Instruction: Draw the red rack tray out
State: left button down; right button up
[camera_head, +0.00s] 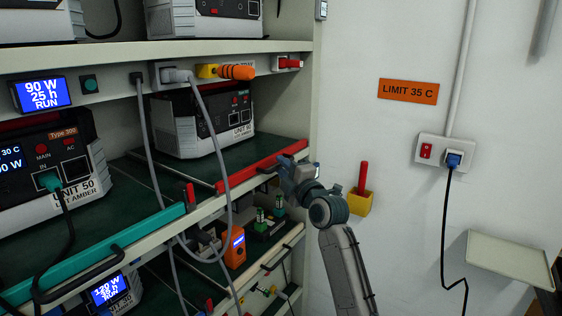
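The red rack tray shows its red front bar (262,166), running diagonally along the right half of the middle shelf. Its dark green bed (203,166) carries a white and black unit marked UNIT 90 or similar; the number is too small to be sure. My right gripper (284,168) is at the right part of the red bar, by its dark handle, which it partly hides. Whether the fingers are around the handle or shut on it cannot be made out. My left gripper is not in view.
A teal-fronted tray (95,252) with UNIT 50 (78,190) sits to the left on the same shelf. Grey cables (207,120) hang in front of the shelves. A lower shelf holds an orange device (235,248). A yellow holder (360,202) and wall tray (508,257) are at right.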

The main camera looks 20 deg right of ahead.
jog(key=shift+w+a, duration=0.15)
jog(key=shift+w, duration=0.3)
jog(key=shift+c, duration=0.2)
grip_shut()
jog(key=shift+s, duration=0.1)
